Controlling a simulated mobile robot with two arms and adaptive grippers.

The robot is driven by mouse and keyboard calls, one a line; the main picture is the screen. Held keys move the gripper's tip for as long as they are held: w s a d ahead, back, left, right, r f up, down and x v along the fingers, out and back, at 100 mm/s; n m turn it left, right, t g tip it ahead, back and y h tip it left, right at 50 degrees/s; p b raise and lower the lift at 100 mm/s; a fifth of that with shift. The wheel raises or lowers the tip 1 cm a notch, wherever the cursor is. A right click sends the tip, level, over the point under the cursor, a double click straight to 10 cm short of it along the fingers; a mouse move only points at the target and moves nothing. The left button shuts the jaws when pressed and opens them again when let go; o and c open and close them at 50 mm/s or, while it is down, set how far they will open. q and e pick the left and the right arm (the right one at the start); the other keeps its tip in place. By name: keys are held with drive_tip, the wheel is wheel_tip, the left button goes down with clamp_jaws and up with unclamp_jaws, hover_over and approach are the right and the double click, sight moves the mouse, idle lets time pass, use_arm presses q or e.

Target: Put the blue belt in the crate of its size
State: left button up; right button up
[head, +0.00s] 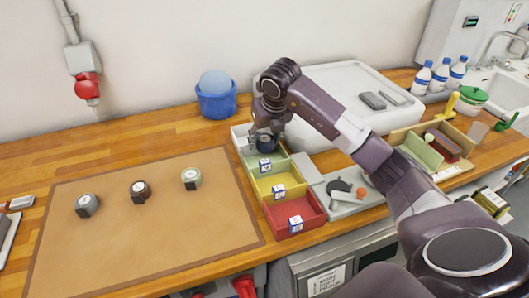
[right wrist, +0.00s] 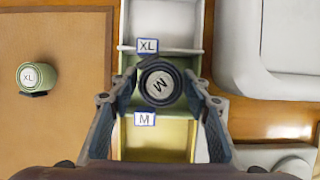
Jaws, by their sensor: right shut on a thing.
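My right gripper (head: 266,122) is shut on the blue belt (head: 264,141), a dark rolled belt. In the right wrist view the blue belt (right wrist: 161,84) has an "M" on its pale top and sits between the fingers of the right gripper (right wrist: 160,78). It is held over the green crate (head: 277,162), whose tag (right wrist: 145,119) reads "M". Whether it touches the crate floor I cannot tell. Behind is a white crate (right wrist: 165,24) tagged "XL". In front are a yellow crate (head: 281,183) and a red crate (head: 309,207); their tags are too small to read surely. My left gripper is out of view.
Three rolled belts, grey (head: 88,205), brown (head: 140,191) and green (head: 191,178), stand on the brown mat (head: 150,240). The green one is marked "XL". A blue bucket (head: 216,105) stands behind; a big white tray (head: 350,80) is right of the crates.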

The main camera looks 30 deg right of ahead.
wheel_tip(320, 180, down, 3)
drive_tip(key=shift+r, duration=0.2)
wheel_tip(320, 180, down, 3)
drive_tip(key=shift+f+p, duration=0.1)
drive_tip(key=shift+p, duration=0.45)
drive_tip(key=shift+f, duration=0.25)
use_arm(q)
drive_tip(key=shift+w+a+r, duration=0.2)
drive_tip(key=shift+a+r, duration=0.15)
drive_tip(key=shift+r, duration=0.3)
use_arm(e)
drive_tip(key=shift+f+b, duration=0.25)
drive_tip(key=shift+b, duration=0.05)
drive_tip(key=o, duration=1.2)
drive_tip(key=shift+r, duration=0.1)
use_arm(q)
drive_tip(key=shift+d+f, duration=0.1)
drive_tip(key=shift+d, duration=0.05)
use_arm(e)
drive_tip(key=shift+o, duration=0.2)
